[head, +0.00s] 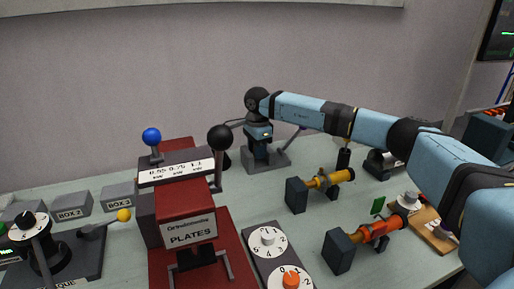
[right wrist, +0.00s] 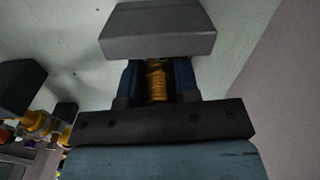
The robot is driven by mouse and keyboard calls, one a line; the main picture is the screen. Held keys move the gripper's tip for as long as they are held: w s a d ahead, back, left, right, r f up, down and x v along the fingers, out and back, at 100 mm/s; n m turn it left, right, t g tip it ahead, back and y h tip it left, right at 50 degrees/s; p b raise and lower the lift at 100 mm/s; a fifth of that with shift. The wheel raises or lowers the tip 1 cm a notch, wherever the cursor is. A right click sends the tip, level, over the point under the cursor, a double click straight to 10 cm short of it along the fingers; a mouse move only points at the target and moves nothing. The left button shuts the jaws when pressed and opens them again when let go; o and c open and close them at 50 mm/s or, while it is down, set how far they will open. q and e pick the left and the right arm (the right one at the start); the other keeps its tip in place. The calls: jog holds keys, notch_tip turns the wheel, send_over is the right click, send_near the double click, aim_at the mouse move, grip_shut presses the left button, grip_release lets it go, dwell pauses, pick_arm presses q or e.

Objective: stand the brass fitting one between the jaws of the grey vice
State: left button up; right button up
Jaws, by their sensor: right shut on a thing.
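The grey vice (head: 280,158) stands on the bench near the back wall in the head view, with a rod-like handle at its right. My right gripper (head: 259,148) points down right over the vice, at its jaws. In the right wrist view my right gripper (right wrist: 157,82) is shut on the brass fitting (right wrist: 157,80), a ribbed, golden piece between the two dark blue fingers. A grey block (right wrist: 158,32), which looks like part of the vice, lies just beyond the fingers. Whether the fitting touches the vice is hidden. My left gripper is not in view.
A yellow pump tube (head: 330,179) and an orange one (head: 375,230) lie on dark blocks right of centre. A red plates stand (head: 190,205) with black and blue knobs is left of the vice. Dials (head: 268,240) stand in front. Bench is bare between vice and yellow tube.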

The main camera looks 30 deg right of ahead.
jog(key=o, duration=1)
notch_tip(320, 180, up, 13)
jog(key=p, duration=0.2)
jog(key=shift+s, duration=0.15)
